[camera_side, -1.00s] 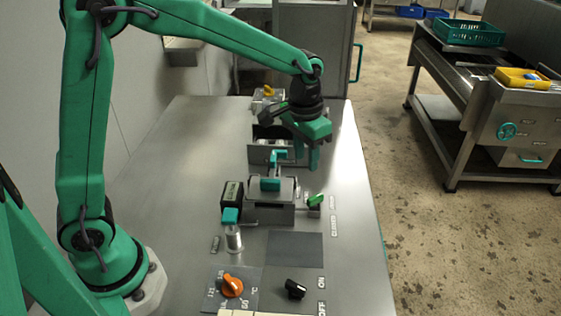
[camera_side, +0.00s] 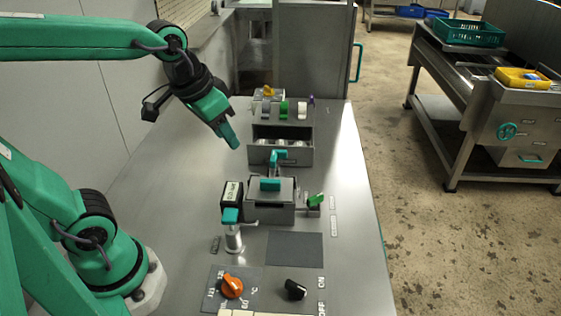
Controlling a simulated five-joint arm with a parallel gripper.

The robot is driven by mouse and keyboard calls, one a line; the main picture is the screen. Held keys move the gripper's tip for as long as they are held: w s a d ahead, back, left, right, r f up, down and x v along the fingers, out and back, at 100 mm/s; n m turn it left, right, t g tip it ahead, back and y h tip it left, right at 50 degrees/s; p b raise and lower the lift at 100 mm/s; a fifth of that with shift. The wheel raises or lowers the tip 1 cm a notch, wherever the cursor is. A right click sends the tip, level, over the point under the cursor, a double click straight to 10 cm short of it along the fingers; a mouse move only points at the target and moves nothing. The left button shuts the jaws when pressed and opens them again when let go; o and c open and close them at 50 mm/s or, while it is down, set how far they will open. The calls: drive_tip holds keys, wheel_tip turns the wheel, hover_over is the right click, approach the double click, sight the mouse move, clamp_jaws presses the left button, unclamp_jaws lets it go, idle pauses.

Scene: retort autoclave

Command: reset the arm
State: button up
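My gripper (camera_side: 231,138) hangs at the end of my green arm, above the left part of the steel table (camera_side: 165,200). It is tilted down to the right and is clear of everything on the table. I see no object in it. Its fingers overlap from this side, so I cannot tell whether they are open or shut.
An open drawer (camera_side: 282,155) with pale round items stands behind a grey lidded box (camera_side: 268,200) with teal handles. The table's left side is clear.

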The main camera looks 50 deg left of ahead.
drive_tip(key=shift+t, duration=0.6)
drive_tip(key=s, duration=0.1)
drive_tip(key=s+a, duration=0.1)
drive_tip(key=s, duration=0.3)
drive_tip(key=shift+s+a+f, duration=0.15)
drive_tip(key=shift+f, duration=0.15)
